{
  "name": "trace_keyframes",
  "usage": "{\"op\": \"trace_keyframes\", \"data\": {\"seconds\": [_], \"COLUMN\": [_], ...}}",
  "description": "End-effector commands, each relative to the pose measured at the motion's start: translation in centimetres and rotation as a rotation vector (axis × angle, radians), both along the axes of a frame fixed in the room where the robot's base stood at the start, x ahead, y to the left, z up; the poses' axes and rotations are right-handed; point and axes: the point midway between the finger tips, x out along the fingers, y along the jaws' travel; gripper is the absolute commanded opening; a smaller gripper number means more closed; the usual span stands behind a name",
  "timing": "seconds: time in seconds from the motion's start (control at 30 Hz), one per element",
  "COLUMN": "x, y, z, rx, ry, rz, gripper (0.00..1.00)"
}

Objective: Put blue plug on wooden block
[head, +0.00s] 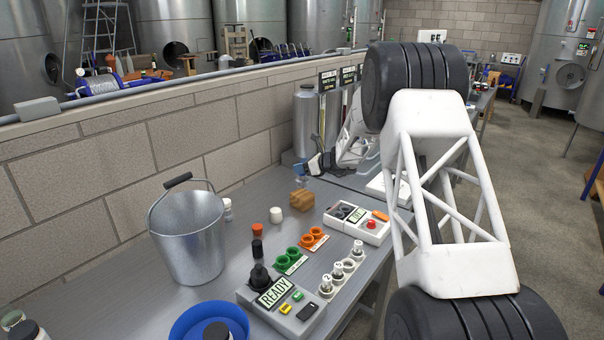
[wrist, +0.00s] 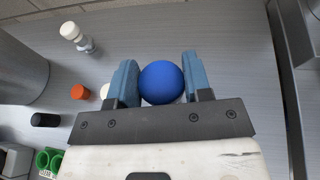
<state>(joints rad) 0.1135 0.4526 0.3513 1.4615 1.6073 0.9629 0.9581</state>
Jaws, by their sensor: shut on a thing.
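The blue plug (wrist: 162,82) shows as a round blue top between the two fingers of my gripper (wrist: 161,84) in the wrist view. The fingers are shut on it. In the head view my gripper (head: 315,166) is at the far part of the bench, above and slightly right of the wooden block (head: 301,201). The block is light brown and stands on the grey bench, apart from the gripper. The block does not show in the wrist view. In the head view the plug is too small to make out clearly at the fingertips.
A metal bucket (head: 190,240) stands at left. Green rings (head: 290,262), orange rings (head: 313,238) and a control box (head: 357,224) lie nearer and right.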

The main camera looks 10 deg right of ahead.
Motion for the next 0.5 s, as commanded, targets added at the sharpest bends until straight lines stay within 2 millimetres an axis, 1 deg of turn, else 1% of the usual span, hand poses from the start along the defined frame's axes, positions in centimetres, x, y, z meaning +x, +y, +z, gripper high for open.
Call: {"op": "trace_keyframes", "data": {"seconds": [0.1, 0.2, 0.3, 0.5], "x": [0.0, 0.0, 0.0, 0.0], "y": [0.0, 0.0, 0.0, 0.0], "z": [-1.4, -2.3, -2.6, -2.6], "rx": [0.002, 0.000, 0.001, 0.001], "ry": [0.002, 0.002, 0.001, 0.001], "rz": [-0.001, -0.001, 0.000, 0.000], "gripper": [0.19, 0.19, 0.19, 0.19]}}
